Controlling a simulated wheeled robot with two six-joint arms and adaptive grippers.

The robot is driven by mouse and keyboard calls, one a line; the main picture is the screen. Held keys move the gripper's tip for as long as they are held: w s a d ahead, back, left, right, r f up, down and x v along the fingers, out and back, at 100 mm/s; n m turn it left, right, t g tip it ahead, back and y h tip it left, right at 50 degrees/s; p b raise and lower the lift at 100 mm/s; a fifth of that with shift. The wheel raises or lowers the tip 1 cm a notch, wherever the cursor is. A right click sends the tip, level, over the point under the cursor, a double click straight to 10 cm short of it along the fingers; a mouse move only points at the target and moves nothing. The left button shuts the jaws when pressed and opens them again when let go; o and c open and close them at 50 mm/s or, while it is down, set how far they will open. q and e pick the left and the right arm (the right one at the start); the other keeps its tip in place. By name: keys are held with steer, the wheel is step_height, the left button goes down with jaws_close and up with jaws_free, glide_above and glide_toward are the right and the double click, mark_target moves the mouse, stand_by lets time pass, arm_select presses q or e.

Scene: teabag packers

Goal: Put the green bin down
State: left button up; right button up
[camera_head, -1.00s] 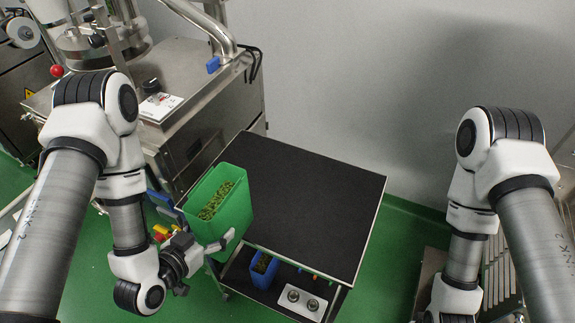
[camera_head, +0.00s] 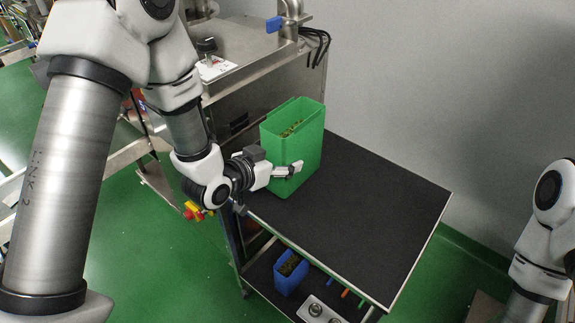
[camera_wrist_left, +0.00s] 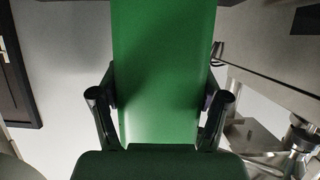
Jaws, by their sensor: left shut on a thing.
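The green bin (camera_head: 308,150) is upright at the left part of the black table top (camera_head: 370,215), with green contents showing inside its open top. It looks to be on or just above the surface; I cannot tell if its base touches. My left gripper (camera_head: 290,170) is shut on the bin, reaching in from the left. In the left wrist view the bin (camera_wrist_left: 160,60) fills the middle, with a finger of the gripper (camera_wrist_left: 161,100) on each side. My right arm shows at the right edge; its gripper is out of view.
A steel machine (camera_head: 235,70) stands behind and left of the table. A blue bin (camera_head: 290,272) sits on the lower shelf beside a panel with round knobs (camera_head: 322,310). The table top right of the green bin is clear. A grey wall (camera_head: 430,100) rises behind.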

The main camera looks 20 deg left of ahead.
arm_select(q)
steer(key=w, duration=0.4)
steer(key=shift+w+d+f+p, duration=0.2)
steer(key=shift+w+p, duration=0.1)
steer(key=shift+p, duration=0.1)
steer(key=f, duration=0.2)
steer(key=shift+s+f+p, duration=0.2)
steer(key=shift+f+p, duration=0.15)
steer(key=shift+a+f, duration=0.1)
steer(key=shift+f, duration=0.3)
steer(key=shift+w, duration=0.15)
steer(key=shift+f, duration=0.15)
steer(key=o, duration=1.6)
